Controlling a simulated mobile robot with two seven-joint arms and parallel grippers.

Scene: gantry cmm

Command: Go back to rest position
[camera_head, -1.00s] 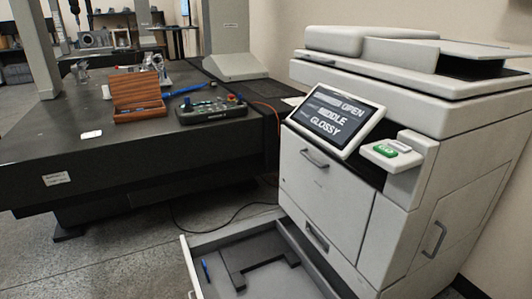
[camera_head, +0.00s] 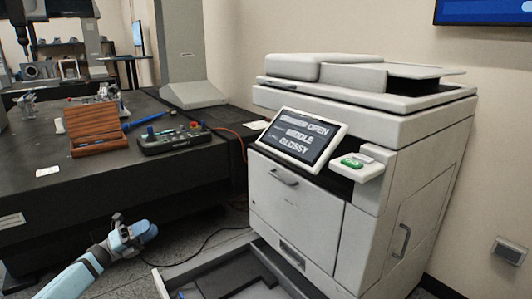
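My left gripper (camera_head: 146,232), at the end of my light-blue arm, shows at the lower left. It is in front of the dark table and left of the printer's open drawer. It appears apart from both, and I see nothing held in it. Its fingers are too small and angled to tell whether they are open or shut. My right gripper is not in view.
A white printer (camera_head: 320,200) stands at the centre right, its lower drawer (camera_head: 162,284) pulled out. Its screen (camera_head: 297,137) reads "OPEN MIDDLE GLOSSY". The dark table (camera_head: 60,200) holds a wooden box (camera_head: 98,140) and a control box (camera_head: 172,138).

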